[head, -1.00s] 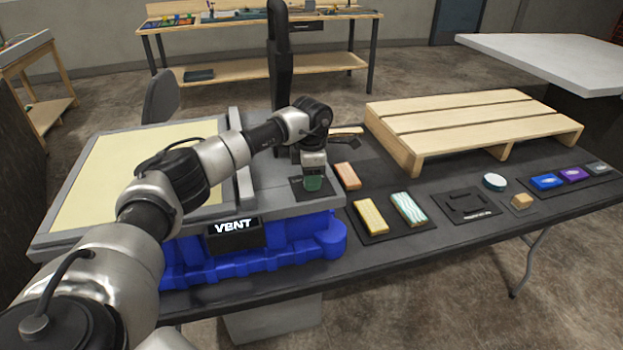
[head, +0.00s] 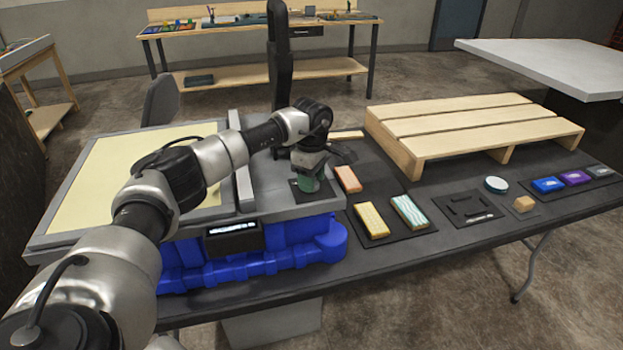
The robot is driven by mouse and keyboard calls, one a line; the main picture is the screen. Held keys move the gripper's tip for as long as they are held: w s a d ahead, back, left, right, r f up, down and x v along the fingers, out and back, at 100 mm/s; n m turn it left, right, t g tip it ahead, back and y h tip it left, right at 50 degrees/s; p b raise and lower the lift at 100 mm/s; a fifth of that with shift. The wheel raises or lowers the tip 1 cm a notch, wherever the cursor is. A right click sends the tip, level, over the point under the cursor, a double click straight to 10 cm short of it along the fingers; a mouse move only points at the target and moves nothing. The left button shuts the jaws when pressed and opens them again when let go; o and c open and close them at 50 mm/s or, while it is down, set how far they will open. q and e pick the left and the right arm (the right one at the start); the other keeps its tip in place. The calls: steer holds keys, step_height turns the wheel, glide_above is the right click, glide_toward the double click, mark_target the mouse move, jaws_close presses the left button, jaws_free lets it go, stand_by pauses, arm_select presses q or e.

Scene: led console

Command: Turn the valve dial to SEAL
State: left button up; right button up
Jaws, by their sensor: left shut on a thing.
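The valve dial (head: 308,185) is a small green knob on a dark square plate, on the grey console top (head: 270,206). My left gripper (head: 309,174) points down over the dial and is shut on it, hiding its upper part. The gripper is turned at an angle. The black display (head: 233,229) on the console's front shows a thin bright strip; I cannot read a word on it. My right gripper is not in view.
The console has a blue base (head: 255,264) and a pale yellow panel (head: 110,190). To the right are an orange block (head: 348,179), a yellow block (head: 371,220), a teal-striped block (head: 409,211) and a wooden pallet (head: 470,130). Bare dark table lies along the front edge.

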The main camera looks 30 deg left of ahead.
arm_select(q)
steer(key=shift+r, duration=0.1)
stand_by(0.3)
steer(key=o, duration=0.9)
steer(key=shift+o, duration=0.2)
step_height(320, 180, up, 11)
steer(key=b, duration=0.1)
steer(key=shift+d+f, duration=0.1)
steer(key=shift+f, duration=0.15)
